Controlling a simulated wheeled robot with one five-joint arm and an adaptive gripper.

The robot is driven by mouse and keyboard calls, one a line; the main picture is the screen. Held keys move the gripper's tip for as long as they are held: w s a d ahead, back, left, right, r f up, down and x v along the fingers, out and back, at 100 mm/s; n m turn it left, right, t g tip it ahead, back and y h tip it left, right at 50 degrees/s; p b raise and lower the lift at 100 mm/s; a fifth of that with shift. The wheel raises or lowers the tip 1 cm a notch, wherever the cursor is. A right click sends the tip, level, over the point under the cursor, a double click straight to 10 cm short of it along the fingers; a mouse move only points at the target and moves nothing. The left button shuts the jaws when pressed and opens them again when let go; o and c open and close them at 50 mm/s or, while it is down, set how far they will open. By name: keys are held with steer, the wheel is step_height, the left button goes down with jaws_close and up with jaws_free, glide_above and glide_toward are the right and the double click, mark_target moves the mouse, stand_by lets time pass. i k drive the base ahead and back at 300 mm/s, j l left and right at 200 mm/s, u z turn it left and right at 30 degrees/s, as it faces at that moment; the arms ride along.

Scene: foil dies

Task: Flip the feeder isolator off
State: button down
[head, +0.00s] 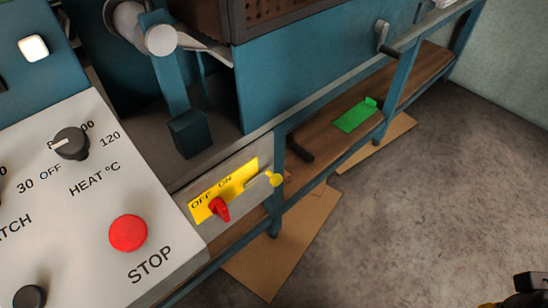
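The feeder isolator is a yellow plate (238,180) marked OFF and ON, on the grey front of the bench beside the control panel. Its red handle (219,208) sits at the lower part of the plate, below the lettering. I cannot tell clearly which mark the handle points to. A small yellow round-ended piece (272,180) sticks out at the plate's right end. A black and yellow part of my own body shows at the bottom right corner, well apart from the isolator. No gripper fingertips show.
A white control panel (100,210) with a red STOP button (128,233) and a HEAT dial (71,143) lies left of the isolator. A green object (354,117) lies on the wooden lower shelf (318,142). Cardboard (285,250) lies below; the floor (440,190) at right is clear.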

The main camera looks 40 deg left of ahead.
mark_target(217, 206)
steer(key=i, duration=2.25)
steer(key=z, duration=5.1)
